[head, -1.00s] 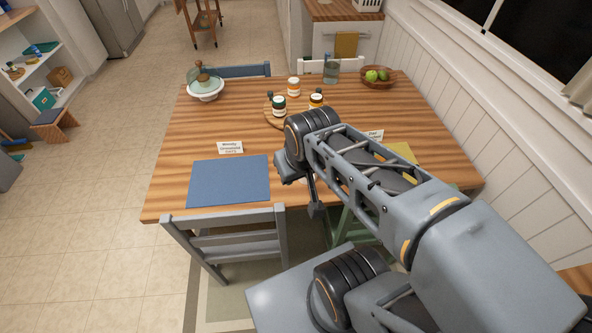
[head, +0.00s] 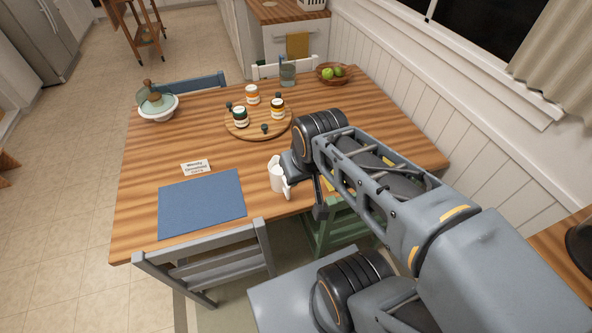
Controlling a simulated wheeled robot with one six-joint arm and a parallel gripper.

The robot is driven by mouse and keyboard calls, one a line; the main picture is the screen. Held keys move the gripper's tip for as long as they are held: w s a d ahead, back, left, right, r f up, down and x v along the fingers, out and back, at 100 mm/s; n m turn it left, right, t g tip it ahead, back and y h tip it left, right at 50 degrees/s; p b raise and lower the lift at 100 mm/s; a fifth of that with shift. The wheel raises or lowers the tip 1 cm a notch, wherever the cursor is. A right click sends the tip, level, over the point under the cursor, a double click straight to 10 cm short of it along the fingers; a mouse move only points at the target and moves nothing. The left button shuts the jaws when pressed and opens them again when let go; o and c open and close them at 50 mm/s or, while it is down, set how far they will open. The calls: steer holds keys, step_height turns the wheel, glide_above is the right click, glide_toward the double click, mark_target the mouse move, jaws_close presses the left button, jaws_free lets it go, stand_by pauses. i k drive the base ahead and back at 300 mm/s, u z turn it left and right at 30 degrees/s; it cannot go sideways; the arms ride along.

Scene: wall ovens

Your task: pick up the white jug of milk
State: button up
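A small white jug (head: 277,174) stands on the wooden table (head: 170,145), right of the blue placemat (head: 202,203). Its right side is close to, and partly covered by, my gripper (head: 309,192) in the head view. My gripper hangs from the dark wrist over the table's near side. I cannot tell whether it touches the jug. Its fingers are small and partly hidden, so their opening is unclear. I see nothing held.
A round board (head: 258,133) with several small jars lies beyond the jug. A lidded bowl (head: 158,106), a glass (head: 288,73) and a fruit bowl (head: 334,73) stand farther back. A grey chair (head: 215,258) is at the near edge.

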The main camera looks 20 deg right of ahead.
mark_target(278, 180)
steer(key=z, duration=0.05)
steer(key=k, duration=1.1)
steer(key=u, duration=0.85)
steer(key=i, duration=1.25)
steer(key=z, duration=0.65)
